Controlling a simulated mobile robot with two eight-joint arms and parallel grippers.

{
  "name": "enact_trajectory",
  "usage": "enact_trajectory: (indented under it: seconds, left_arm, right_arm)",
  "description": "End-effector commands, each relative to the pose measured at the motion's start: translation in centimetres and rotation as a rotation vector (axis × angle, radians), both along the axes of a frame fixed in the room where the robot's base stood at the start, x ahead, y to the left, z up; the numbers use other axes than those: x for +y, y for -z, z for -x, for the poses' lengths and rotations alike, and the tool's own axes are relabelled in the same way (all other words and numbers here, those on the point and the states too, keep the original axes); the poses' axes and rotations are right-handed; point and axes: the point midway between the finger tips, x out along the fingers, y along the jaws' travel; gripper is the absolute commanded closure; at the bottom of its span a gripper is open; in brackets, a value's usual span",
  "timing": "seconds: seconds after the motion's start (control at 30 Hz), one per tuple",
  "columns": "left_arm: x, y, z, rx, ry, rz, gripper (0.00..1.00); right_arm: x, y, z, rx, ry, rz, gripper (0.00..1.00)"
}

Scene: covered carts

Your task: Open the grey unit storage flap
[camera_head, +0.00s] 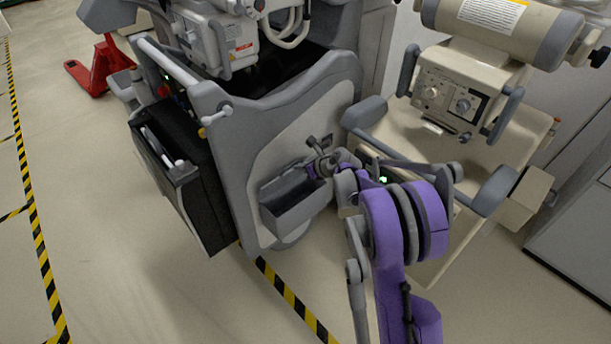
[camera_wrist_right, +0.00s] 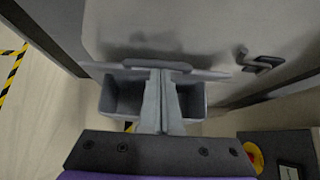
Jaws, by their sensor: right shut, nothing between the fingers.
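The grey unit (camera_head: 235,135) stands at the centre of the head view. Its grey storage flap (camera_head: 297,207) is tilted out from the low side panel, and its hollow inside shows from above. In the right wrist view the open flap (camera_wrist_right: 193,100) shows on both sides of my fingers. My right gripper (camera_head: 314,168) is at the flap's upper edge in the head view. In the wrist view its fingers (camera_wrist_right: 161,80) are shut together with nothing between them, over the flap's opening. Whether they touch it I cannot tell. My left gripper is not in view.
A dark handle (camera_wrist_right: 263,62) sits on the panel right of the flap. A beige cart (camera_head: 430,140) stands close on the right. A black bin (camera_head: 180,190) hangs on the unit's left side. A red pallet jack (camera_head: 98,70) is far left. Floor at left is clear.

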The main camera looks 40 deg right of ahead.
Motion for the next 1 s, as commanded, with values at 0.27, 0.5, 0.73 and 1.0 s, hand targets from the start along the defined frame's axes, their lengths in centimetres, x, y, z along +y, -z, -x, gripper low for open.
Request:
enact_trajectory:
  seconds: [0.27, 0.5, 0.73, 1.0]
  left_arm:
    - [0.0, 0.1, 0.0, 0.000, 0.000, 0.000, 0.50]
    - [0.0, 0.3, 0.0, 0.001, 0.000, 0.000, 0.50]
    - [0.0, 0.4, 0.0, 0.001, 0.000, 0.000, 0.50]
    - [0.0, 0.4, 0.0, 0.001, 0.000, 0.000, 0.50]
  right_arm:
    - [0.3, -1.3, -3.1, 0.001, -0.002, 0.001, 1.00]
    - [0.5, -1.8, -5.0, 0.072, -0.003, 0.007, 1.00]
    - [0.5, -1.9, -5.8, 0.127, -0.001, 0.010, 1.00]
    - [0.5, -1.9, -6.0, 0.139, -0.001, 0.012, 1.00]
